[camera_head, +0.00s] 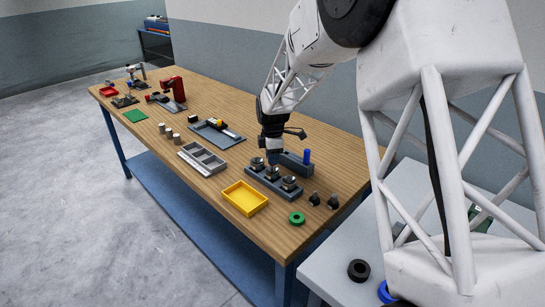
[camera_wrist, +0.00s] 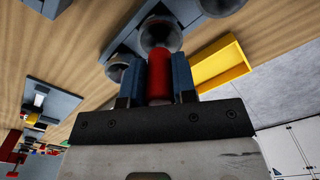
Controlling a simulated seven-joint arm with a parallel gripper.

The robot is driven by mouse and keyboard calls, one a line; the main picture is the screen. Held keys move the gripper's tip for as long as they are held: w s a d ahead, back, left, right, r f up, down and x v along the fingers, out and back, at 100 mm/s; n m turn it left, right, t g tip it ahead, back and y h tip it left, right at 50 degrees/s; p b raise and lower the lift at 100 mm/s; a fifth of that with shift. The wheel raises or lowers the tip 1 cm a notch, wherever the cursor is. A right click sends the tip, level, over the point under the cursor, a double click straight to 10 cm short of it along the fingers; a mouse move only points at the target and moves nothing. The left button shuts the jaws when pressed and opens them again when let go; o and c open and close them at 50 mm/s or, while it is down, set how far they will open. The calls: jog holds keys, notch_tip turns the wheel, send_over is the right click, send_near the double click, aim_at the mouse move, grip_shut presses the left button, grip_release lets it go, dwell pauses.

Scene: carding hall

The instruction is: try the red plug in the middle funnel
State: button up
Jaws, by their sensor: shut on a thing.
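My gripper (camera_head: 273,157) is shut on the red plug (camera_wrist: 158,80), which stands out between the two blue fingers in the wrist view. In the head view the fingers hide the plug. The gripper is just above the middle funnel (camera_head: 273,172), one of three metal funnels in a row on a grey-blue block (camera_head: 262,182). In the wrist view the plug's far end overlaps the middle funnel (camera_wrist: 155,32); I cannot tell whether it touches or enters it. The neighbouring funnels show at the left (camera_wrist: 117,66) and the upper right (camera_wrist: 218,5).
A dark rack (camera_head: 292,165) with an upright blue plug (camera_head: 306,156) stands close behind the funnels. A yellow tray (camera_head: 244,212) lies in front. A green ring (camera_head: 296,218) and two dark knobbed parts (camera_head: 314,199) lie at the right, near the table edge.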

jog(key=shift+f, duration=0.4)
dwell(0.9)
jog(key=shift+r, duration=0.75)
dwell(0.6)
jog(key=shift+r, duration=1.05)
jog(key=shift+r, duration=0.7)
jog(key=shift+r, duration=0.35)
jog(key=shift+r, duration=0.2)
